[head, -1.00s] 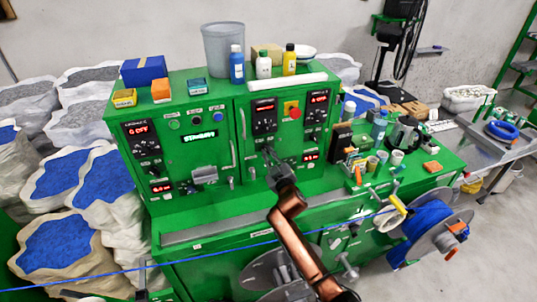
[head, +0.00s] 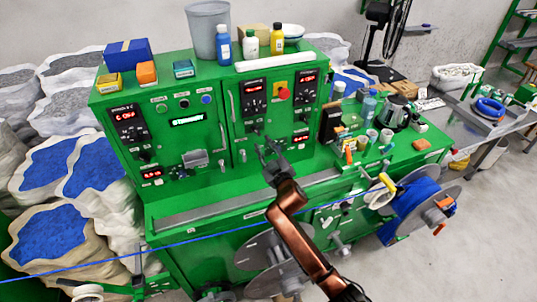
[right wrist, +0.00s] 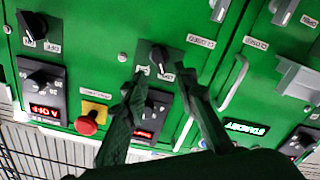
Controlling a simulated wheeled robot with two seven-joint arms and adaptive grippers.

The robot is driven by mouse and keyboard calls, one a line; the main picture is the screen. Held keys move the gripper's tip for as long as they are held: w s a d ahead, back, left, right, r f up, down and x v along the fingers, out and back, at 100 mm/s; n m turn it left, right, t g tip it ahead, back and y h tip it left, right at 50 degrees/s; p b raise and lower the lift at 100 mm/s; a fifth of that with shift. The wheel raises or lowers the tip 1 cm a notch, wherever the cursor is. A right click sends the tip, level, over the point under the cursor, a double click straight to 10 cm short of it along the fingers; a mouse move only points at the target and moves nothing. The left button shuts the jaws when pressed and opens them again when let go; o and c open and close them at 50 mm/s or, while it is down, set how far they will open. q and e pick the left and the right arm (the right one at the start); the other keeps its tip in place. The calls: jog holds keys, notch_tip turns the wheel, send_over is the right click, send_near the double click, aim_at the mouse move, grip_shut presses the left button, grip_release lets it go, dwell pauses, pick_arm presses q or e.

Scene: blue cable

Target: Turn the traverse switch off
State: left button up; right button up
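The green machine's control panel (head: 180,145) carries several black rotary switches. One black rotary switch (right wrist: 160,57) with small white labels beside it lies between and just beyond my right fingertips in the right wrist view. Its labels are too blurred to read surely, so I cannot tell whether it is the traverse switch. My right gripper (head: 268,147) is open and empty in front of the panel's right half. Its two fingers also show in the right wrist view (right wrist: 160,80), spread on either side of the switch. My left gripper is not in view.
A second rotary switch (right wrist: 36,27), a red emergency button (right wrist: 87,122) and a grey door handle (right wrist: 233,82) are close by. A blue cable (head: 210,237) runs across the machine's front to a blue reel (head: 415,200). Bottles and a bucket (head: 209,30) stand on top.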

jog(key=v, duration=0.5)
jog(key=shift+s, duration=0.25)
